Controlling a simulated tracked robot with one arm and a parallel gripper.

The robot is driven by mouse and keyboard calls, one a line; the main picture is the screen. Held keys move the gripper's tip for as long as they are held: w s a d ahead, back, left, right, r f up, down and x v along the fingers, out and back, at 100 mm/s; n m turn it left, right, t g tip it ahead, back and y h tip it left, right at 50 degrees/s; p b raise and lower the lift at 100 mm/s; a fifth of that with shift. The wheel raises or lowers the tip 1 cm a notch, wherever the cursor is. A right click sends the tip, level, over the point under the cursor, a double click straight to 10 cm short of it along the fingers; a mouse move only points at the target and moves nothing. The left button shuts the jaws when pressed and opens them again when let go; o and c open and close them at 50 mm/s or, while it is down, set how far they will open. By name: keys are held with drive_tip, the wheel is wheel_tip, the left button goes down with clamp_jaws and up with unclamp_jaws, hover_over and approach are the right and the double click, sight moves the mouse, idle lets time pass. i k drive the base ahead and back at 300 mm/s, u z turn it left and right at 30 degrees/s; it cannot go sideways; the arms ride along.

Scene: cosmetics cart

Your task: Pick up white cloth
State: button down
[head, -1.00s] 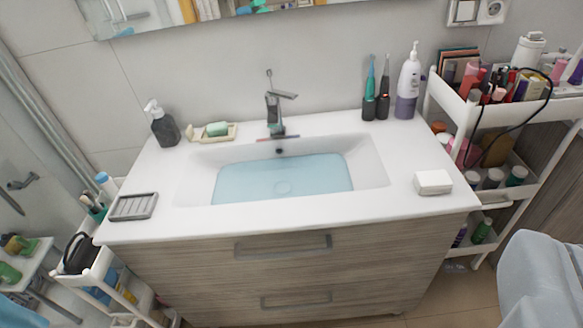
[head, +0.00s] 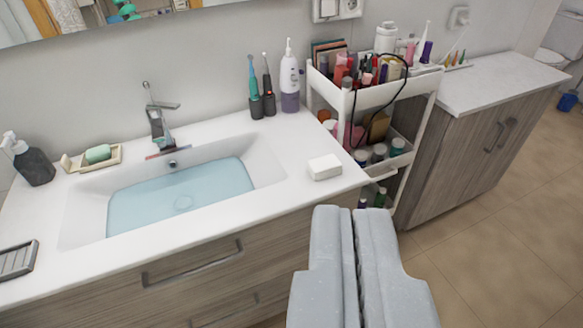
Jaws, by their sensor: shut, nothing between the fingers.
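A small white folded block that may be the white cloth (head: 324,167) lies on the counter at the right front corner of the sink. My gripper (head: 340,212) is at the bottom of the view, its two grey fingers together with only a thin line between them and nothing held. Its tips show just below the white block in the picture, apart from it, in front of the cabinet.
A sink (head: 180,195) with bluish water fills the counter's middle. A pump bottle (head: 290,80) and two electric toothbrushes stand behind. A white cart (head: 400,95) full of cosmetics is right of the counter, beside a wooden cabinet (head: 450,165). Floor at right (head: 500,240) is clear.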

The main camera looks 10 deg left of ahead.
sight(322, 168)
drive_tip(key=k, duration=0.6)
drive_tip(key=u, duration=0.4)
drive_tip(key=i, duration=1.05)
drive_tip(key=z, duration=0.35)
drive_tip(key=i, duration=0.9)
drive_tip(key=z, duration=0.8)
